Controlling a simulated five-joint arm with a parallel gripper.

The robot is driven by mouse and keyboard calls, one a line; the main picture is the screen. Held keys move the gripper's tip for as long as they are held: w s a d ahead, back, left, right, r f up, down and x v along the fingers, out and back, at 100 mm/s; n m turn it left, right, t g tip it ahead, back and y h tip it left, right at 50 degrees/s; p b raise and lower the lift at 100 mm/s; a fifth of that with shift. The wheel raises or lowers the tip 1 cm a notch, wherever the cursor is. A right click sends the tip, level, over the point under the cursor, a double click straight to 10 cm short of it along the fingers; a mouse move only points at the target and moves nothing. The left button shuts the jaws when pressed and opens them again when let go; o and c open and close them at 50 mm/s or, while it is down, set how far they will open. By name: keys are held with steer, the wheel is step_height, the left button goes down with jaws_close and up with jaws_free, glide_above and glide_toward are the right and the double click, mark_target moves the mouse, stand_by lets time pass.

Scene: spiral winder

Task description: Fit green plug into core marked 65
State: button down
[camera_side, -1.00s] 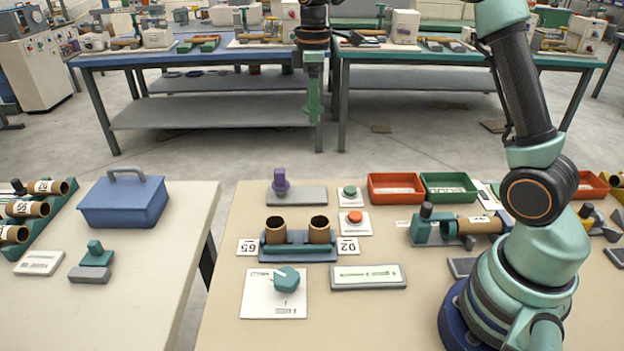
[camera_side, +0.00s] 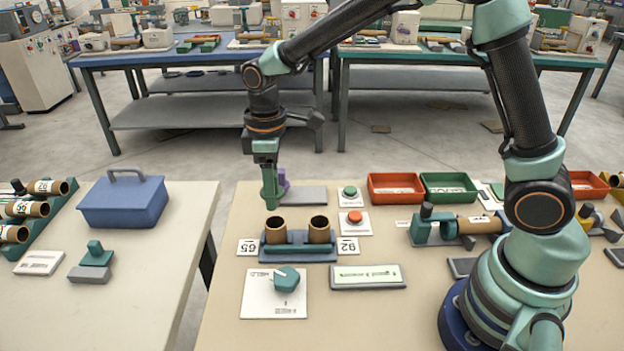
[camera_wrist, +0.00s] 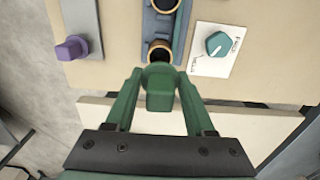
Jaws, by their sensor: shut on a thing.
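My gripper (camera_side: 269,200) is low over the bench, just above and slightly behind the left core (camera_side: 275,229). In the wrist view my gripper (camera_wrist: 158,92) is shut on the green plug (camera_wrist: 160,97), which sits between the fingertips. In the side view the plug is hard to tell from the green fingers. The left core stands upright in a blue holder (camera_side: 298,254), beside the card marked 65 (camera_side: 247,247). In the wrist view this core's open mouth (camera_wrist: 160,50) shows just beyond the plug, partly covered. The right core (camera_side: 319,228) stands upright beside another number card (camera_side: 347,246).
A purple plug (camera_side: 282,181) on a grey plate (camera_side: 303,196) stands close behind my gripper. A white card with a teal knob (camera_side: 286,280) lies in front of the cores. Green and red buttons (camera_side: 354,217) are to the right. The bench's left edge is near.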

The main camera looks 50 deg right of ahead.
steer(key=shift+f, duration=3.45)
steer(key=shift+c, duration=0.9)
jaws_free()
step_height(320, 180, up, 11)
steer(key=shift+r, duration=0.55)
